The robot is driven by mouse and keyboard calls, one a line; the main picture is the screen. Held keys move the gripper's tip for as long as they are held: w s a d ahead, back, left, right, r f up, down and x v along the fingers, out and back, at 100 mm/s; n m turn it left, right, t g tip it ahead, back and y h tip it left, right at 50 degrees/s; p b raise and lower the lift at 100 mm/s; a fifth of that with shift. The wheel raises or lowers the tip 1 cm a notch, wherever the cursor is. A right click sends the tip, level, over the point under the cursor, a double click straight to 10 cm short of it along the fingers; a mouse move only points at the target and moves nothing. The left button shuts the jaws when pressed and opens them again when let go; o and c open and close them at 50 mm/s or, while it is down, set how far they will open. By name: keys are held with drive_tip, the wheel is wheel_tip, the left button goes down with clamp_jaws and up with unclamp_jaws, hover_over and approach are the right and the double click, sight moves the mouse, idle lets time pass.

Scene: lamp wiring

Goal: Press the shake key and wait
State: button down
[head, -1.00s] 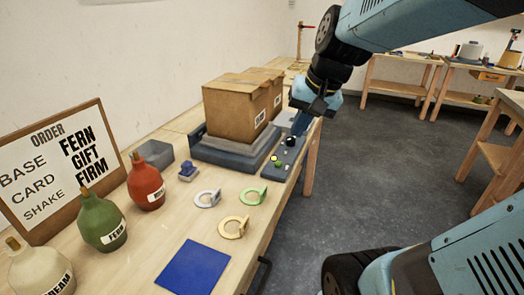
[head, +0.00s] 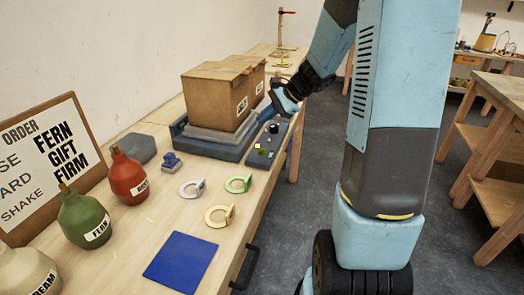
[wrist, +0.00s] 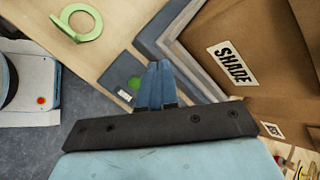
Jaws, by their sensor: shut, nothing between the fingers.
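A grey key panel (head: 270,141) lies on the bench beside the box platform. In the wrist view, a green round key (wrist: 135,83) and a white key (wrist: 124,95) show on the panel. My gripper (head: 264,118) is shut and empty, its blue fingers also in the wrist view (wrist: 157,72). It is near the panel's far end, by the boxes; contact cannot be told. The order board (head: 50,160) reads SHAKE and FIRM.
Cardboard boxes (head: 213,100), one labelled SHADE in the wrist view, sit on a grey stepped platform (head: 209,149) left of my gripper. Coloured rings (head: 237,184), a blue mat (head: 187,261) and bottles (head: 128,176) occupy the near bench.

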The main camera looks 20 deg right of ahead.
sight(265, 151)
drive_tip(key=shift+w+d+f, duration=0.1)
drive_tip(key=shift+w+f, duration=0.1)
drive_tip(key=shift+w, duration=0.05)
drive_tip(key=shift+f, duration=0.1)
drive_tip(key=shift+f, duration=4.3)
